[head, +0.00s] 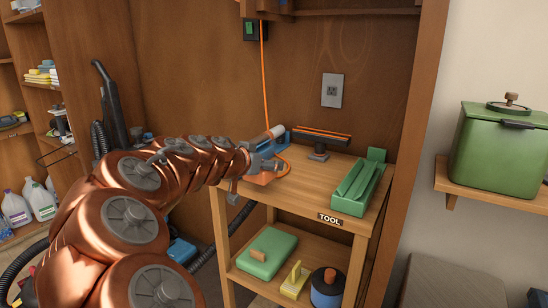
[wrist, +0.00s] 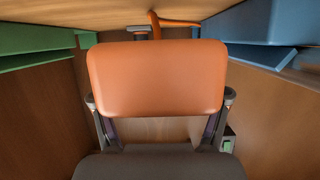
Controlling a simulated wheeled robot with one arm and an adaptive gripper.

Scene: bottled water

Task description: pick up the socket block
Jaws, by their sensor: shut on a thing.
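The socket block (head: 264,178) is orange and sits at the left end of the tool table's top in the head view, partly hidden by my gripper (head: 258,176). In the wrist view the orange block (wrist: 157,78) fills the middle, between the two fingers of my gripper (wrist: 160,98). The fingers are shut on its two sides. An orange cord (wrist: 155,24) shows beyond the block. I cannot tell whether the block touches the tabletop.
The wooden table (head: 318,176) also bears a blue tool (head: 267,138), a dark bar on a stand (head: 320,138) and a green tray (head: 357,188). Its lower shelf holds a green case (head: 267,252). An orange cord (head: 263,75) hangs along the back panel.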

